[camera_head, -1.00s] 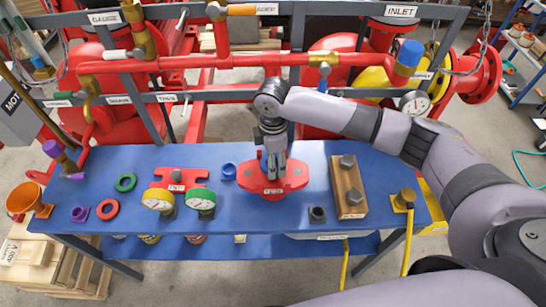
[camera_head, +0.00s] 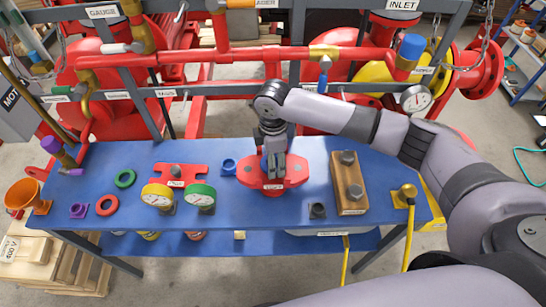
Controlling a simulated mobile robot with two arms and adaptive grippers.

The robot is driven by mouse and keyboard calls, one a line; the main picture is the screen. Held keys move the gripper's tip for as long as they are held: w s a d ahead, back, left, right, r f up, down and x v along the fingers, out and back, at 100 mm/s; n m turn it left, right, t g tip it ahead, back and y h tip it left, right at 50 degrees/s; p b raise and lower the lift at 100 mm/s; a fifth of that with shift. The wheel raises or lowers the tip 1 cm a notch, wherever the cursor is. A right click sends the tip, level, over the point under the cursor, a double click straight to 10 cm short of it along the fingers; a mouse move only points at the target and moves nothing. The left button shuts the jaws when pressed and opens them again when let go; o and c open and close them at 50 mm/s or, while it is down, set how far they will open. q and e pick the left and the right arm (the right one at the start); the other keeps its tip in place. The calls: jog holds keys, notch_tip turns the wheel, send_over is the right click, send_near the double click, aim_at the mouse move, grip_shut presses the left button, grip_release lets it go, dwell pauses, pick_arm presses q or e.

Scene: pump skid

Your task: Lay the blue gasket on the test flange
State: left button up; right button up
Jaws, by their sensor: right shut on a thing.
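The test flange (camera_head: 294,175) is a red rounded plate with a raised middle and a small white label, on the blue bench. My right gripper (camera_head: 273,174) points down over its middle, with the fingertips close to the flange top. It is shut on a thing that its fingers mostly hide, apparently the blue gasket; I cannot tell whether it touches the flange. A small blue fitting (camera_head: 228,167) stands just left of the flange. My left gripper is not in view.
A wooden block with bolts (camera_head: 348,183) stands right. Red pipes run behind.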

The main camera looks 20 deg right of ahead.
jog(key=shift+f, duration=0.7)
jog(key=o, duration=1.2)
